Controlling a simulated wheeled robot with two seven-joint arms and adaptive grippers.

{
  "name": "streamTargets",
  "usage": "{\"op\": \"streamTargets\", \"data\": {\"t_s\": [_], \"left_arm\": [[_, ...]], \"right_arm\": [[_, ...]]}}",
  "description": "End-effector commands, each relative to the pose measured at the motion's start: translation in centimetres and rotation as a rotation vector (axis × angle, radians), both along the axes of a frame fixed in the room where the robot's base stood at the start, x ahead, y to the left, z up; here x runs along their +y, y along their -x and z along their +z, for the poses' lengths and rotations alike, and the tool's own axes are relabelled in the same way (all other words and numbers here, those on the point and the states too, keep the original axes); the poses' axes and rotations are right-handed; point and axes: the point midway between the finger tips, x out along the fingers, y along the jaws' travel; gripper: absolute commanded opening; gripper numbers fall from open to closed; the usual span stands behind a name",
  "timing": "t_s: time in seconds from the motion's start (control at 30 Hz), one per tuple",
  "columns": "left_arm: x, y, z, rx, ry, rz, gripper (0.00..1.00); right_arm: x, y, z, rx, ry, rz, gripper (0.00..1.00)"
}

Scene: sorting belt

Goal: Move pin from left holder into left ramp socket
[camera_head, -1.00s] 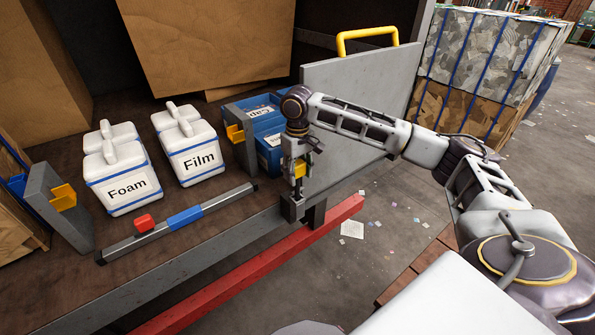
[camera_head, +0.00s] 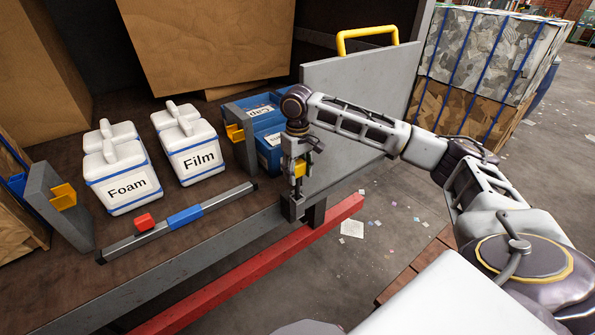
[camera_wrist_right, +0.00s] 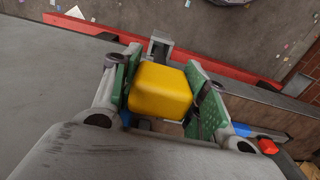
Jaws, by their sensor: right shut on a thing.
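The yellow pin (camera_head: 299,169) is between the fingers of my right gripper (camera_head: 298,172), upright at the front edge of the table. It also shows in the right wrist view (camera_wrist_right: 160,92), squeezed between the green finger pads. Directly below the pin is a grey block-like socket (camera_head: 292,208) at the table edge, partly visible beyond the pin in the wrist view (camera_wrist_right: 160,46). I cannot tell whether the pin's lower end is inside it. Two grey upright brackets with yellow parts stand on the table, one at the left (camera_head: 56,205) and one near the middle (camera_head: 241,140). My left gripper is out of view.
White containers labelled Foam (camera_head: 122,186) and Film (camera_head: 190,158) and blue bins (camera_head: 266,118) stand on the table. A grey rail (camera_head: 215,204) with a red block (camera_head: 144,222) and a blue sleeve lies in front. A grey panel (camera_head: 362,90) rises behind my right gripper.

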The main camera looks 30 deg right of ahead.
Motion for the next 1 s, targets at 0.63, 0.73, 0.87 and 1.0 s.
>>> {"op": "streamTargets", "data": {"t_s": [0.63, 0.73, 0.87, 1.0], "left_arm": [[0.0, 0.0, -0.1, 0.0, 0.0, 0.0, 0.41], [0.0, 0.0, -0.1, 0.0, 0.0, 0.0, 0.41], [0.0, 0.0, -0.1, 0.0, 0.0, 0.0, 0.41], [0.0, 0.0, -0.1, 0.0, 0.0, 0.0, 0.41]], "right_arm": [[0.0, 0.0, -1.4, 0.0, 0.0, 0.0, 0.11], [0.0, 0.0, -1.7, 0.0, 0.0, 0.0, 0.11], [0.0, 0.0, -2.0, 0.0, -0.001, 0.0, 0.11], [0.0, 0.0, -2.3, 0.0, -0.001, 0.0, 0.11]]}}
